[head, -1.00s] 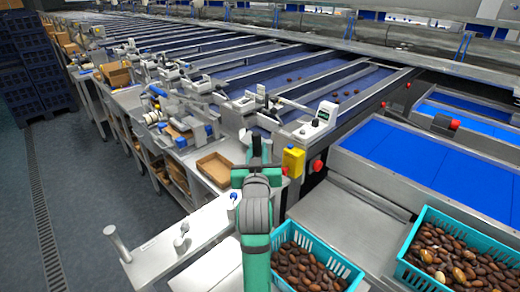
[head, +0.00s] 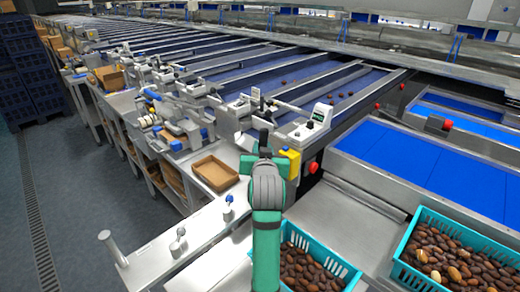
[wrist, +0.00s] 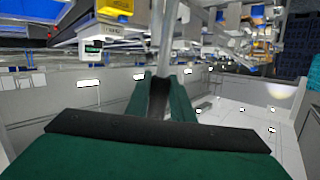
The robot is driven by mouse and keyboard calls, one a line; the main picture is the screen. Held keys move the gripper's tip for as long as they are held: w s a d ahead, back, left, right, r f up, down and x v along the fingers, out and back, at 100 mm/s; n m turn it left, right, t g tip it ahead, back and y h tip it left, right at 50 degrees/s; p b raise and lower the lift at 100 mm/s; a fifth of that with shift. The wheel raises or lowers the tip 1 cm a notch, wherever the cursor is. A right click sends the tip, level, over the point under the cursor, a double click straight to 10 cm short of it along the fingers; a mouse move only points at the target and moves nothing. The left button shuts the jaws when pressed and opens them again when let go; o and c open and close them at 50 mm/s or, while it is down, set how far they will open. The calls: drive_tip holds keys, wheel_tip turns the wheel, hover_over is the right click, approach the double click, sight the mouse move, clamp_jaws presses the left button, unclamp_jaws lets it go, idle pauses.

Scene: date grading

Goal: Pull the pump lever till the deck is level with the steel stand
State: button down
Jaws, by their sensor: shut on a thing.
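My gripper (wrist: 168,92) is shut on a grey metal bar (wrist: 165,45), which looks like the pump lever, in the wrist view. The bar runs up from between the dark fingers. In the head view my gripper (head: 265,140) is beside a yellow box, and my green arm hides most of the grip. A bare steel surface (head: 365,220) lies right of my arm, with turquoise crates of dates on or beside it. I cannot tell for certain which surface is the deck and which is the steel stand, nor whether they are level.
One turquoise crate (head: 352,276) is partly behind my forearm; another (head: 400,265) is at the right. A steel bench (head: 205,228) with small posts lies left of my arm. A brown tray (head: 215,173), yellow box (head: 293,162) and red button (head: 313,167) are close by.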

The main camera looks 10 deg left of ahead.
drive_tip(key=shift+w+d+f+m+g, duration=0.2)
drive_tip(key=shift+w+d+m+g, duration=0.1)
drive_tip(key=shift+w+d, duration=0.25)
drive_tip(key=shift+w+d+f+m+g, duration=0.2)
drive_tip(key=shift+w+d+g, duration=0.15)
drive_tip(key=shift+w, duration=0.3)
drive_tip(key=shift+s, duration=0.2)
idle(0.5)
